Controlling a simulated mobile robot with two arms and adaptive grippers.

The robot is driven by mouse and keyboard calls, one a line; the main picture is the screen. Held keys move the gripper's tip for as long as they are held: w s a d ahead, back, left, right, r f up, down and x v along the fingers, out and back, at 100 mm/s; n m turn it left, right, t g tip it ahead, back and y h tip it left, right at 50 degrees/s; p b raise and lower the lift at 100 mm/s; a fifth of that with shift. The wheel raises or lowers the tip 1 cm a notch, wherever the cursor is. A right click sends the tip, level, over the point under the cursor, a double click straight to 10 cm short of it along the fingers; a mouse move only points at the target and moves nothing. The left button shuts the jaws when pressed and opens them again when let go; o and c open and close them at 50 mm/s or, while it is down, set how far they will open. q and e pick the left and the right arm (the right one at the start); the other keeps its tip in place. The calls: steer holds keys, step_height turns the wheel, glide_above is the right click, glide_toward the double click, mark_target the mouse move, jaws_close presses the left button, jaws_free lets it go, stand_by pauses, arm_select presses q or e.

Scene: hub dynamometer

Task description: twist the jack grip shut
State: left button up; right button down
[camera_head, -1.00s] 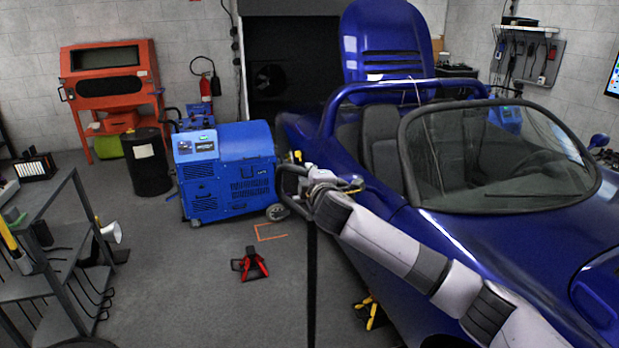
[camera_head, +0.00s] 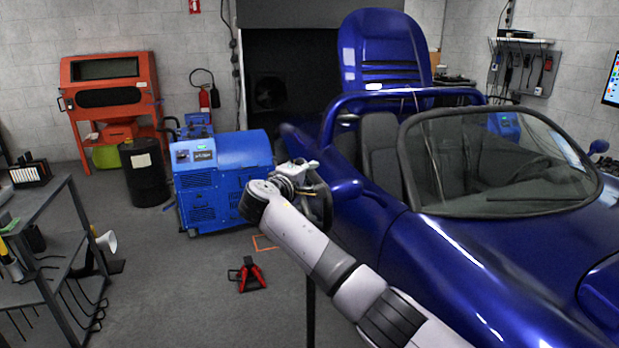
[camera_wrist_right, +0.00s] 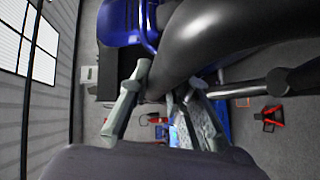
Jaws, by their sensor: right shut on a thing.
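My right gripper (camera_head: 298,170) is beside the blue car's flank. Its jaws are closed on a dark curved grip (camera_head: 318,205), which shows as a black loop at the top of a thin black upright post (camera_head: 311,300). In the right wrist view, the two grey fingers (camera_wrist_right: 162,88) straddle the thick dark tube of the grip (camera_wrist_right: 215,38). The exact contact is partly hidden by the tube and my wrist. My left gripper is not in view.
The blue car (camera_head: 440,240) stands close on the right. A blue machine on wheels (camera_head: 222,180) is behind my gripper. A red stand (camera_head: 247,275) lies on open floor, and a grey shelf cart (camera_head: 55,250) is at left.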

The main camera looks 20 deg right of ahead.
steer(key=shift+f, duration=0.1)
stand_by(0.4)
steer(key=c, duration=1.5)
jaws_free()
steer(key=shift+o, duration=0.2)
steer(key=v, duration=1.2)
steer(key=shift+w, duration=0.1)
